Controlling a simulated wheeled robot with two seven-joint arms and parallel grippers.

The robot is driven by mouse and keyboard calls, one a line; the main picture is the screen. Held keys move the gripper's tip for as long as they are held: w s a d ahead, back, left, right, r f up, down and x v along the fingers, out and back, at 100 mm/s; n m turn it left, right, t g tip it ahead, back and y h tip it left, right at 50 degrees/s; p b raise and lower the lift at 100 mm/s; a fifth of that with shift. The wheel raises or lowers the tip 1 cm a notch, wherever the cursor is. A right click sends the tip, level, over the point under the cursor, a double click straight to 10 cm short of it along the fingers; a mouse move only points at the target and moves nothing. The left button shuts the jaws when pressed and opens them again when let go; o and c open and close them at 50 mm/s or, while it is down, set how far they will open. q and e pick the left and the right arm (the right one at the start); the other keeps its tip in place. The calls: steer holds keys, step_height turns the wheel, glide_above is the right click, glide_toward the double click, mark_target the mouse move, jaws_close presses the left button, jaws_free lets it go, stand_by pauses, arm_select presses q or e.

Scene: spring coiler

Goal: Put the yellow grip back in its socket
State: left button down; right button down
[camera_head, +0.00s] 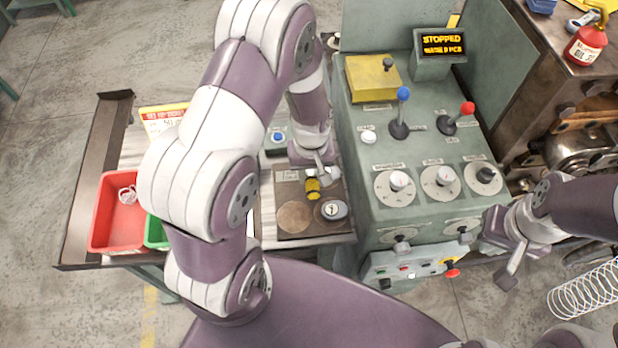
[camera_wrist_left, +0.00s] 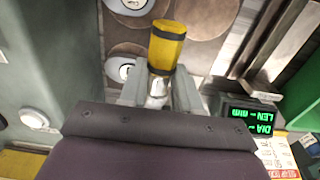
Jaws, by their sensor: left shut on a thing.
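The yellow grip (camera_head: 313,189), with dark bands, is at my left gripper (camera_head: 318,176), over a brown board (camera_head: 285,189). In the left wrist view, the yellow grip (camera_wrist_left: 167,46) sticks out beyond the fingertips. My left gripper (camera_wrist_left: 160,88) is shut on its pale metal end there. The board has round brown discs, one bare (camera_head: 294,217) and one partly under a round dial-like piece (camera_head: 334,210). I cannot tell which spot is the socket, or whether the grip touches the board. My right gripper (camera_head: 508,266) hangs right of the control panel; its finger gap is unclear.
The green console (camera_head: 415,205) with knobs and red and blue levers stands close right of the board. Its screen (camera_head: 442,45) reads STOPPED. A red bin (camera_head: 118,225) and a green bin (camera_head: 155,233) stand left. A wire spring (camera_head: 585,292) is at lower right.

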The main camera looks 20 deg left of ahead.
mark_target(309, 184)
arm_select(q)
step_height(309, 184, down, 5)
steer(key=shift+s+a+r+p, duration=0.1)
steer(key=shift+r+p, duration=0.05)
steer(key=shift+p, duration=0.3)
steer(key=shift+s, duration=0.15)
steer(key=shift+f, duration=0.25)
steer(key=c, duration=0.8)
jaws_free()
steer(key=shift+r, duration=0.1)
